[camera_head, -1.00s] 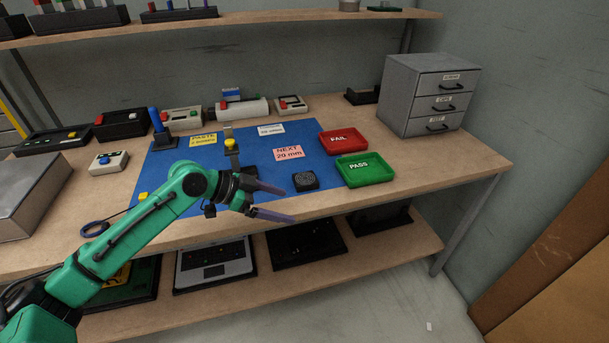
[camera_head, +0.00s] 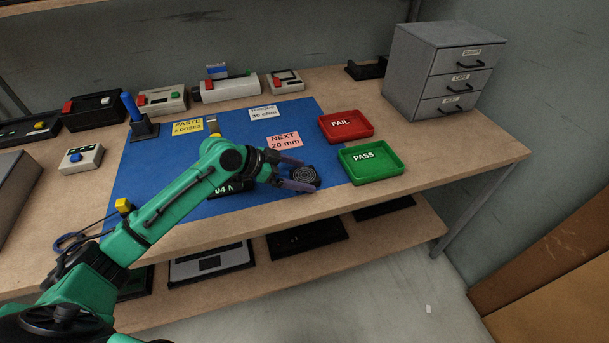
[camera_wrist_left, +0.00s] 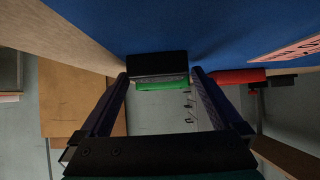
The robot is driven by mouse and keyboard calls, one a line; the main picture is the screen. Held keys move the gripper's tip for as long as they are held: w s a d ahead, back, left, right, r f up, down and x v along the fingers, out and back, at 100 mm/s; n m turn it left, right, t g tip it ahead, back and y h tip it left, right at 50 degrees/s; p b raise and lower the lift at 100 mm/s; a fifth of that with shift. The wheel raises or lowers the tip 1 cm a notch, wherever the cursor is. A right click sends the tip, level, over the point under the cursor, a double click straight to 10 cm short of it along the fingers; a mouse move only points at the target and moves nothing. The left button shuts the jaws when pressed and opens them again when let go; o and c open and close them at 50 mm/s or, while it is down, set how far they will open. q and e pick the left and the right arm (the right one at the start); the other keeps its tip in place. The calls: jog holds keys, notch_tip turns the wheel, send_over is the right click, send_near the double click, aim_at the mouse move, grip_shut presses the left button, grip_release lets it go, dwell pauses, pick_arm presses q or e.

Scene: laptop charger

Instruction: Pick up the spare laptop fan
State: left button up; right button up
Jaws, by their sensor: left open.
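The spare laptop fan (camera_head: 305,175), a small black block with a round grille on top, sits on the blue mat (camera_head: 232,130) near its front right edge. My left gripper (camera_head: 301,174) is open at the fan, with one finger on its far side and one on its near side. In the left wrist view the dark fan (camera_wrist_left: 157,64) lies between the two finger tips, with a gap visible at the right finger. Whether either finger touches it, I cannot tell. My right gripper is not in view.
A green PASS tray (camera_head: 371,163) stands just right of the fan, with a red FAIL tray (camera_head: 346,126) behind it. A pink NEXT card (camera_head: 285,141) lies behind the gripper. A grey drawer cabinet (camera_head: 440,70) stands at the back right.

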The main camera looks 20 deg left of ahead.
pick_arm(q)
jog(key=c, duration=1.3)
jog(key=shift+o, duration=0.2)
jog(key=shift+r, duration=0.15)
